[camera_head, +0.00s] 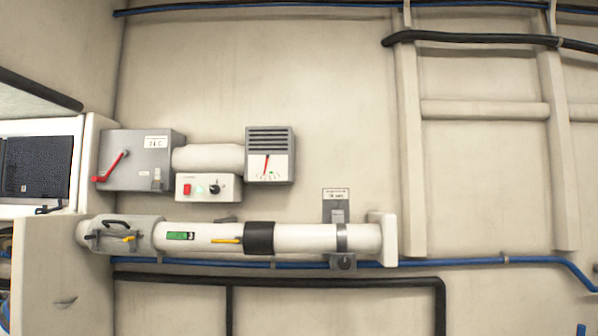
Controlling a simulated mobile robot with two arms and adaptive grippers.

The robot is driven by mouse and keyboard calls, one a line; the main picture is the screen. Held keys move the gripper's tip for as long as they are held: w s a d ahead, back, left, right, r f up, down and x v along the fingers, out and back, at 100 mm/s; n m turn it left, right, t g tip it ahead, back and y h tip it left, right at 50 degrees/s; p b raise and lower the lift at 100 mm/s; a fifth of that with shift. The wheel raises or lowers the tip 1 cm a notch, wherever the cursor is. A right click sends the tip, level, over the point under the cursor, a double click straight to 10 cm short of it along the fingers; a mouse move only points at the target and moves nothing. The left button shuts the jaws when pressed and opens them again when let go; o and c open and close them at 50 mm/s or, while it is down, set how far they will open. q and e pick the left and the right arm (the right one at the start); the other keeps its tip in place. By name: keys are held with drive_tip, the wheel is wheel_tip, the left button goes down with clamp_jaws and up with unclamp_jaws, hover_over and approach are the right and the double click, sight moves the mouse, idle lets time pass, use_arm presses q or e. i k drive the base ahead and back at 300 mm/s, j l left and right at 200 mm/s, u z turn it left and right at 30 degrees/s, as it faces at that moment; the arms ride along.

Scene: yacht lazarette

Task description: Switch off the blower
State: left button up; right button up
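A small white control box (208,188) is fixed on the wall left of centre. On it are a red switch (187,189), a small green light that looks lit (200,190) and a black knob (215,189). Above it, a grey box (135,160) with a red lever (112,166) joins a white cylinder (208,158). This leads to a grey vented housing (269,139) with a dial gauge (267,168), its red needle near upright. The picture does not make clear which part is the blower. Neither of my grippers is in view.
A long white pipe (310,238) with a black sleeve, yellow handles and a green label runs below the control box. A white cabinet (60,275) stands at left. Blue and black lines cross the wall.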

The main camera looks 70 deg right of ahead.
sight(187, 188)
drive_tip(key=z, duration=1.9)
